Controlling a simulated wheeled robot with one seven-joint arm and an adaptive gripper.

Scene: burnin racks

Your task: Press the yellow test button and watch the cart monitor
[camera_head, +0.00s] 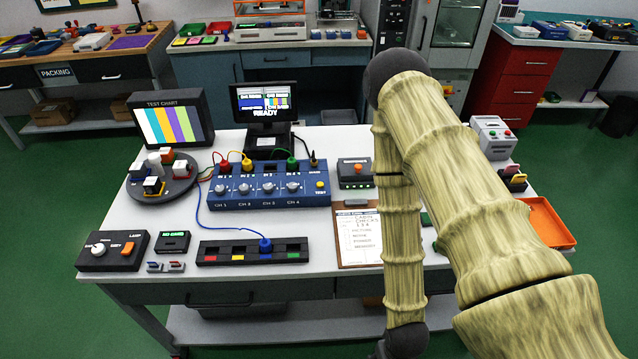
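The yellow test button (320,184) sits at the right end of the front of a blue channel box (254,204), above the label TEST. The box has several knobs, and red, yellow, green and black plugs in its top. The cart monitor (266,102) stands behind the box, lit, with a small picture, color bars and the word READY. My arm reaches in from the lower right, folds at the top and drops to a dark joint at the bottom edge, right of the clipboard. My gripper is out of the frame.
A test chart screen (170,122), a round turntable (161,184) with blocks, a lamp box (113,250) and a color-marked strip (250,252) with a blue cable surround the box.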

